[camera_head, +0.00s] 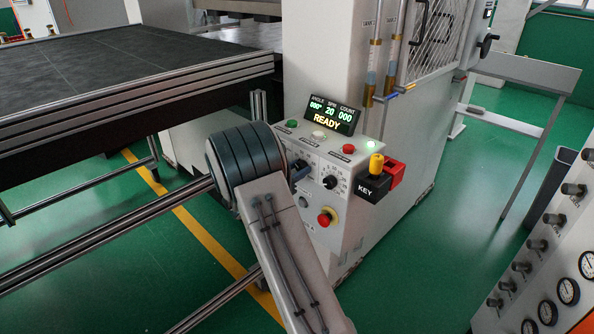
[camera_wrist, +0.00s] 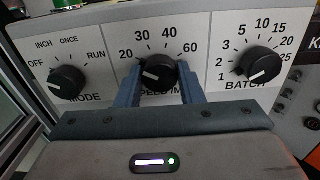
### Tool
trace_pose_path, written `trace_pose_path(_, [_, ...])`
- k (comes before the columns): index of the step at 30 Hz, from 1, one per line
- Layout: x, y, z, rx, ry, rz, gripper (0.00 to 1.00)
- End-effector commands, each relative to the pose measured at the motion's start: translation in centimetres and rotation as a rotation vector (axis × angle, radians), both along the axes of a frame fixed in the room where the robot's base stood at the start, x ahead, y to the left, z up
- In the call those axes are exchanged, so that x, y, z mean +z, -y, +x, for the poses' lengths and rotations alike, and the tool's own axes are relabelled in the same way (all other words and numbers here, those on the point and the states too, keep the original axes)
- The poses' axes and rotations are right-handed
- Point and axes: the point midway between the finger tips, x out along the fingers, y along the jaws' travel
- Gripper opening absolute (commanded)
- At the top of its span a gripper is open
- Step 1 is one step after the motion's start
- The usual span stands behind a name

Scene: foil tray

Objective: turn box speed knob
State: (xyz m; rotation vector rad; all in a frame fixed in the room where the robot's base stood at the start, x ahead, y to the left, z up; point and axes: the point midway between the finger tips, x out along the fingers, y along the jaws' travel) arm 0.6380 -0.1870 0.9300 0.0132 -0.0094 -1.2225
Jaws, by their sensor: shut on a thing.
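The speed knob (camera_wrist: 157,76) is black with a white pointer line aimed left and slightly down, near the 20 mark of its 20 to 60 scale. My gripper (camera_wrist: 160,86) has its two blue-grey fingers on either side of it, shut on the knob. In the head view, my gripper (camera_head: 300,170) reaches the sloped control panel (camera_head: 312,205), and my arm hides the speed knob there. The display (camera_head: 331,114) reads SPM 20, count 000 and READY.
The mode knob (camera_wrist: 67,82) is left of the speed knob, and the batch knob (camera_wrist: 262,65) is right of it. A red stop button (camera_head: 327,217) sits low on the panel. A black key box (camera_head: 374,187) juts out at the panel's right.

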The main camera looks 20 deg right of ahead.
Motion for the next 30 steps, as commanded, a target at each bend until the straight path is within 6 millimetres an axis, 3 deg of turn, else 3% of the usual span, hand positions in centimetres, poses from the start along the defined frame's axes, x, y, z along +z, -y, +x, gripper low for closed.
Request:
trace_pose_path(11, [-0.64,-0.08,0.0,0.001,0.195,0.071,0.11])
trace_pose_path(30, [-0.9,-0.07,0.0,0.001,0.762,0.277,0.11])
